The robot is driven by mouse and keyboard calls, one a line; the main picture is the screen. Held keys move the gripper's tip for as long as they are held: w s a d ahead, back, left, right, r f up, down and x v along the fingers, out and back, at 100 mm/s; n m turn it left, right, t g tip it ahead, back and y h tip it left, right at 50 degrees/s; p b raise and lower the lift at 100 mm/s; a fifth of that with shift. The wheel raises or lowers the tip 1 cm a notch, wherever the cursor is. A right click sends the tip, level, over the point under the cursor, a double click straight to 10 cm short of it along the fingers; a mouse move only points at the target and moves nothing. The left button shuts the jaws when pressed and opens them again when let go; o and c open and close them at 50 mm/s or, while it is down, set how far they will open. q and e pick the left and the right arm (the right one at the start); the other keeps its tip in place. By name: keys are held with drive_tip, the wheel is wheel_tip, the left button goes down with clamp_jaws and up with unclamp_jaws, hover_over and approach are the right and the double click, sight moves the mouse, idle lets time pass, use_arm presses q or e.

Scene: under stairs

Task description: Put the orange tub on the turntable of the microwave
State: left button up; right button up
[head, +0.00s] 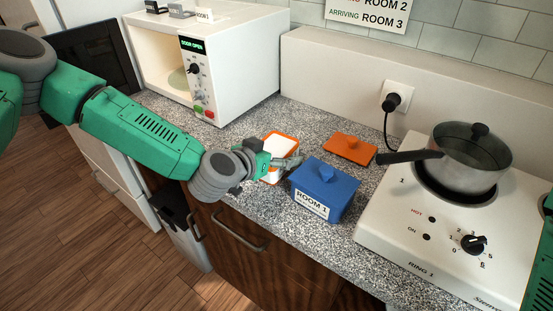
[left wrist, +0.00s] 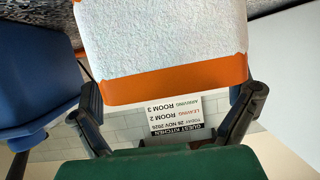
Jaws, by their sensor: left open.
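The orange tub (head: 273,178) stands lidless on the counter, its top white inside. My left gripper (head: 283,162) is open beside it and partly hides it. In the left wrist view the tub's orange side (left wrist: 175,85) lies between the two spread fingers of my left gripper (left wrist: 173,98); I cannot tell whether they touch it. The white microwave (head: 235,85) is at the back left with its door open and its display reading "DOOR OPEN". Its turntable (head: 178,79) shows inside, partly hidden by the front panel. My right gripper is not in view.
A blue lidded tub (head: 323,190) labelled ROOM 1 stands close to the right of the orange tub. An orange lid (head: 350,148) lies behind it. A hob (head: 400,225) with a lidded pot (head: 470,160) is at right. Bare counter (head: 225,138) lies before the microwave.

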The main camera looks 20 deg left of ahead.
use_arm(q)
drive_tip(key=shift+w+d+f, duration=0.1)
drive_tip(key=shift+w+f, duration=0.2)
drive_tip(key=shift+w, duration=0.2)
drive_tip(key=shift+w+f, duration=0.15)
drive_tip(key=shift+a, duration=1)
drive_tip(key=c, duration=0.3)
drive_tip(key=shift+a, duration=0.1)
drive_tip(key=c, duration=1.1)
drive_tip(key=shift+d, duration=0.9)
drive_tip(key=shift+c, duration=0.8)
drive_tip(key=shift+a+r, duration=0.2)
drive_tip(key=shift+a, duration=0.15)
drive_tip(key=shift+a+r, duration=0.15)
drive_tip(key=shift+r, duration=0.1)
drive_tip(key=shift+w+a+r, duration=0.1)
drive_tip(key=shift+a+r, duration=0.05)
drive_tip(key=shift+r, duration=0.5)
drive_tip(key=shift+d+r, duration=0.2)
drive_tip(key=shift+r, duration=3.7)
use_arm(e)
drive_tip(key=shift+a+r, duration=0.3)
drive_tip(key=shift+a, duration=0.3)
